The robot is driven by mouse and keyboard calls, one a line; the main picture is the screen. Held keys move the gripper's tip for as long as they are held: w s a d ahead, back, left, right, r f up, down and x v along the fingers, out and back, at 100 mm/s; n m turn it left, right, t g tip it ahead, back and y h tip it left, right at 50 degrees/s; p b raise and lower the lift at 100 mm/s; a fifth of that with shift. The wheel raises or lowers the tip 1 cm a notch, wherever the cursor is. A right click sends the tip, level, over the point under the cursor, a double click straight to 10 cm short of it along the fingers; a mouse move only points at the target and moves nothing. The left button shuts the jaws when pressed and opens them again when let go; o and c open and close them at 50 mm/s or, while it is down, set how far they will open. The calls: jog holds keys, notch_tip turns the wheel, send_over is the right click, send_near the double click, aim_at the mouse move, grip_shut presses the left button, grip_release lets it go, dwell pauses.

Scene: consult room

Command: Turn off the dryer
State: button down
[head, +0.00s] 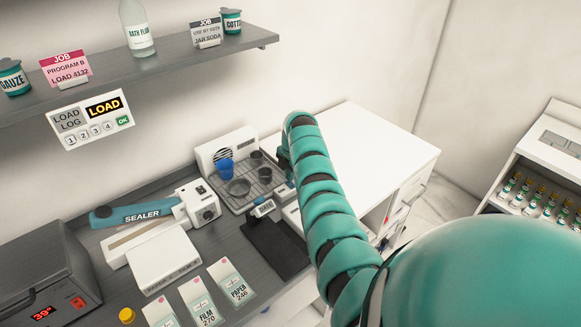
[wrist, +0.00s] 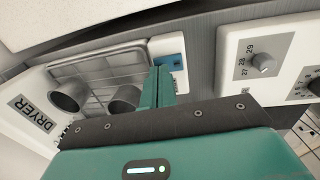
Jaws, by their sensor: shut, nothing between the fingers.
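The dryer (head: 206,157) is a white unit with a round vent and a grey wire rack holding a blue cup and dark metal cups. A small blue switch panel (wrist: 177,62) is on the dryer's corner. My gripper (wrist: 160,72) is shut and empty, its fingertips overlapping the panel's edge in the picture. I cannot tell whether they touch it, or the switch's position. In the head view, my arm mostly hides the gripper.
In the wrist view, a white panel with a numbered dial (wrist: 262,62) is close to the gripper's right. In the head view, a sealer (head: 140,214) stands left of the dryer, with a dark mat (head: 275,248) in front. A shelf (head: 170,56) hangs above.

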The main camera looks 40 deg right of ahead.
jog(key=shift+f, duration=0.45)
jog(key=shift+f, duration=0.2)
jog(key=f+b, duration=0.1)
jog(key=b, duration=0.2)
jog(key=shift+a+r, duration=0.1)
jog(key=shift+r, duration=0.3)
jog(key=shift+f, duration=0.1)
jog(key=shift+s+p, duration=0.2)
jog(key=shift+p, duration=0.25)
